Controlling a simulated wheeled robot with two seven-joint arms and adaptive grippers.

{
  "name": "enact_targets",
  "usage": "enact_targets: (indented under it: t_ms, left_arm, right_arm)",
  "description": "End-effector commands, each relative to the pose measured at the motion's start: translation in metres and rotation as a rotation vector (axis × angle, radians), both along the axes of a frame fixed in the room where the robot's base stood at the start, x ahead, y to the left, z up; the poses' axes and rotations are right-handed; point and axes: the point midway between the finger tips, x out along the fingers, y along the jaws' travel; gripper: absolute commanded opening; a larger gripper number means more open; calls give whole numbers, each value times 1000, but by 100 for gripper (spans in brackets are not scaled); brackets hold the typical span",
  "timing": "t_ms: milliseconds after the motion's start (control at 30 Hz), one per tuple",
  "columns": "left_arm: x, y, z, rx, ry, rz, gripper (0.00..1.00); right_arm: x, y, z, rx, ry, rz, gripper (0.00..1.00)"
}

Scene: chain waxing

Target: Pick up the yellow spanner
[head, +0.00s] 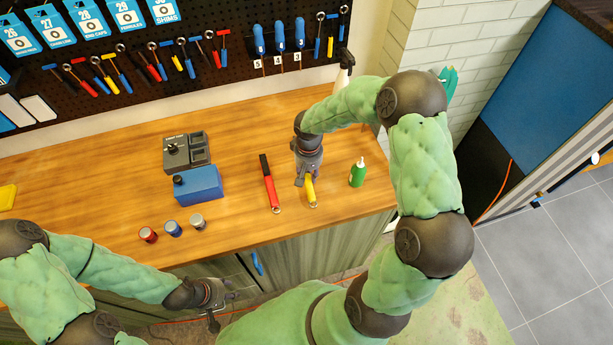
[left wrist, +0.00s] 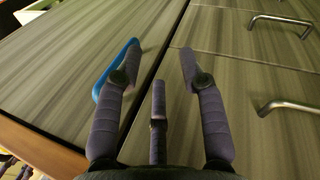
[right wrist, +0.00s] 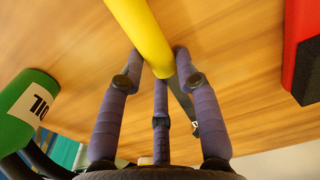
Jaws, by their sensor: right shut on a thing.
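The yellow spanner (head: 311,190) is at the front of the wooden bench in the head view, under my right gripper (head: 308,177). In the right wrist view its yellow handle (right wrist: 138,32) runs down between the fingers of my right gripper (right wrist: 160,75), which is shut on it. I cannot tell whether the spanner still touches the bench. My left gripper (head: 217,298) is open and empty in front of the cabinet, below the bench's front edge. In the left wrist view the left gripper's fingers (left wrist: 160,65) are spread before the cabinet doors.
A red spanner (head: 269,184) lies left of the yellow one. A green oil bottle (head: 357,172) stands to the right. A blue box (head: 199,187), a grey device (head: 187,152) and small cans (head: 173,229) are further left. A tool pegboard (head: 200,50) rises behind the bench.

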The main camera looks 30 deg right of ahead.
Motion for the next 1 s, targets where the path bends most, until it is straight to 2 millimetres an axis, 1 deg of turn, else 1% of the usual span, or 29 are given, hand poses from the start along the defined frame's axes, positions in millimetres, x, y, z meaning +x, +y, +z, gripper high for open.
enact_targets:
  t_ms: [233, 367, 467, 600, 667, 767, 933, 1000]
  left_arm:
    - [0, 0, 0, 0, 0, 0, 40]
    - [0, 0, 1, 0, 0, 0, 40]
    - [0, 0, 2, 0, 0, 0, 40]
    - [0, 0, 5, 0, 0, 0, 40]
    - [0, 0, 5, 0, 0, 0, 40]
    - [0, 0, 8, 0, 0, 0, 40]
    - [0, 0, 12, 0, 0, 0, 40]
    - [0, 0, 12, 0, 0, 0, 40]
  right_arm:
    - [0, 0, 1, 0, 0, 0, 0]
    - [0, 0, 5, -1, -1, 0, 0]
    - [1, -1, 13, -2, -3, 0, 0]
    - [1, 0, 33, -1, -4, -1, 0]
    - [-6, 2, 41, -1, -4, 1, 0]
    - [-21, 6, 59, -1, -4, 0, 0]
    - [-49, 14, 95, -1, -5, 0, 0]
    - [-64, 18, 100, -1, -3, 2, 0]
